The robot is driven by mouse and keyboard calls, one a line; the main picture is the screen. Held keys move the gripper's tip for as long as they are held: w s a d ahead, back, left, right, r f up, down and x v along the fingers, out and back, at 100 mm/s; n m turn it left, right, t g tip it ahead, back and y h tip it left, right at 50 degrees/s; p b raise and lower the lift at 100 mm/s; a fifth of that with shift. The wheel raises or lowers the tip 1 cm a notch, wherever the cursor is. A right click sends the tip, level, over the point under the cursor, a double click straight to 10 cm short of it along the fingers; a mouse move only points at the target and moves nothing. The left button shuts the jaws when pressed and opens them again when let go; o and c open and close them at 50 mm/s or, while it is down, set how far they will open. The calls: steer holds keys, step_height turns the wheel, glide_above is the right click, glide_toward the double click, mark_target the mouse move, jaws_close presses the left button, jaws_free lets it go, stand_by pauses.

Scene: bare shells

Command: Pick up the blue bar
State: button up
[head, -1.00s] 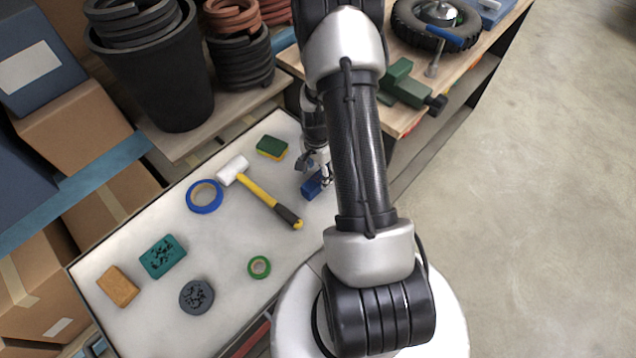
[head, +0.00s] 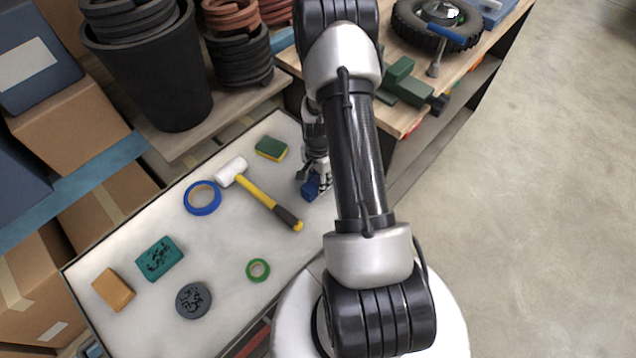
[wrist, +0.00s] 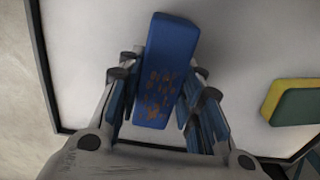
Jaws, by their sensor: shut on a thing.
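The blue bar (wrist: 168,65) is a blue block with orange-brown marks on its face. In the wrist view it lies between the two fingers of my gripper (wrist: 160,98), which are shut on it. In the head view the blue bar (head: 311,188) shows near the right side of the white tabletop, just below my gripper (head: 316,180). My arm hides part of this area. I cannot tell whether the bar touches the surface.
On the white tabletop (head: 225,245), a hammer (head: 262,198), a green and yellow sponge (head: 271,148), blue tape (head: 203,198), green tape (head: 258,270), a teal block (head: 159,259), an orange block (head: 113,289) and a dark disc (head: 193,300) lie left of my gripper.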

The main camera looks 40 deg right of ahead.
jaws_close()
stand_by(0.3)
